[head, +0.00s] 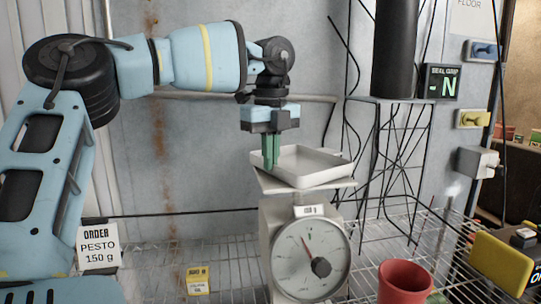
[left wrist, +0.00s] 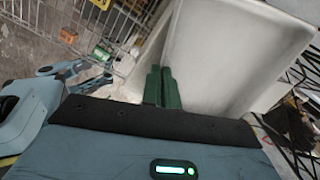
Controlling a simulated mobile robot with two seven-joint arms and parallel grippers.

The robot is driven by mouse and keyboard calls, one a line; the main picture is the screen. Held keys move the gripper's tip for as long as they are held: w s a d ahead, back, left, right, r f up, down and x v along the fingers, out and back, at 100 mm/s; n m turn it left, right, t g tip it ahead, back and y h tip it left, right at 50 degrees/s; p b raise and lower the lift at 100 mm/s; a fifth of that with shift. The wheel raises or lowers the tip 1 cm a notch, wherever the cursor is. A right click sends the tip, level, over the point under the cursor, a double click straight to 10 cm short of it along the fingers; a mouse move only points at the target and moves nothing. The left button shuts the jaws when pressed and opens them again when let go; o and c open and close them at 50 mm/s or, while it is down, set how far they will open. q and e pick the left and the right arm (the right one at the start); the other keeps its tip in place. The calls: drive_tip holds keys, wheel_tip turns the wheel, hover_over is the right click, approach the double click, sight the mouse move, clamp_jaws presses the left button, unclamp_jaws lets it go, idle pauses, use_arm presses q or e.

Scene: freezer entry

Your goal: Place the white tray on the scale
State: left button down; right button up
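The white tray (head: 318,176) is a shallow rectangular dish at the top of the scale (head: 306,240), a grey dial scale on the wire rack. The tray sits over the scale's platform (head: 268,184), turned a little against it; I cannot tell whether it rests fully on it. My left gripper (head: 271,165) points down at the tray's left side. Its green fingers are close together on the tray's wall. The left wrist view shows the fingers (left wrist: 161,88) at the edge of the tray (left wrist: 225,60). My right gripper is not in view.
A red cup (head: 405,282) stands right of the scale. A yellow block (head: 501,263) is at the far right. An order card (head: 99,246) reading "PESTO 150 g" stands at the left. Black cables and a dark vertical cylinder (head: 395,50) are behind and right of the scale.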

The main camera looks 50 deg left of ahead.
use_arm(q)
drive_tip(key=shift+f, duration=0.15)
drive_tip(key=c, duration=1.7)
unclamp_jaws()
wheel_tip(320, 180, up, 12)
drive_tip(key=shift+r+p, duration=0.2)
drive_tip(key=shift+p, duration=0.35)
